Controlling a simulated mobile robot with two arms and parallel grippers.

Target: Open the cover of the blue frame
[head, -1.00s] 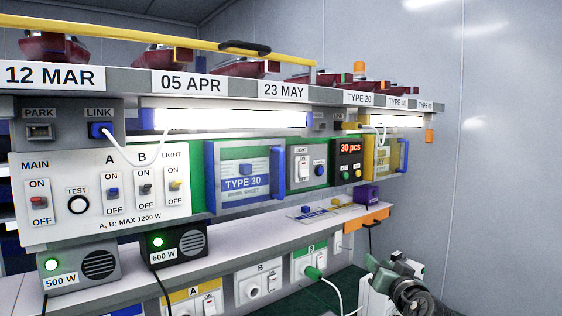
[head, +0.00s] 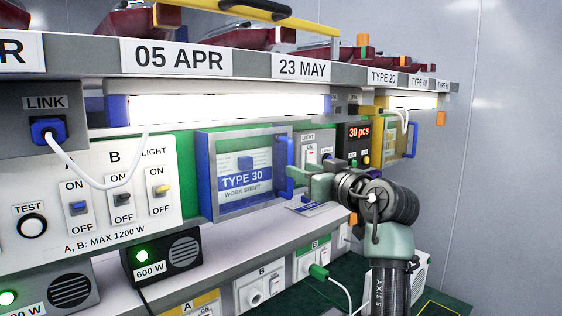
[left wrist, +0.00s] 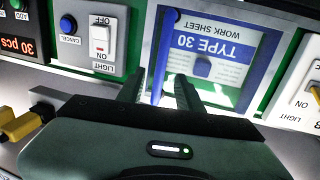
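The blue frame (head: 207,178) is on the green panel in the middle of the head view. Its grey-edged, see-through cover (head: 245,136) lies shut over a TYPE 30 work sheet (head: 244,183). A blue upright handle (head: 284,155) is at the cover's right edge. My left gripper (head: 293,176) is just right of the handle's lower part. In the left wrist view my left gripper (left wrist: 161,88) is open, with the blue handle (left wrist: 163,50) showing between its two fingers. Whether a finger touches the handle I cannot tell. My right gripper is not in view.
A light switch box (head: 307,150) and a 30 pcs display (head: 358,132) are right of the frame. A yellow frame (head: 393,135) is farther right. A lit lamp (head: 230,107) hangs above. A grey shelf (head: 215,236) runs below.

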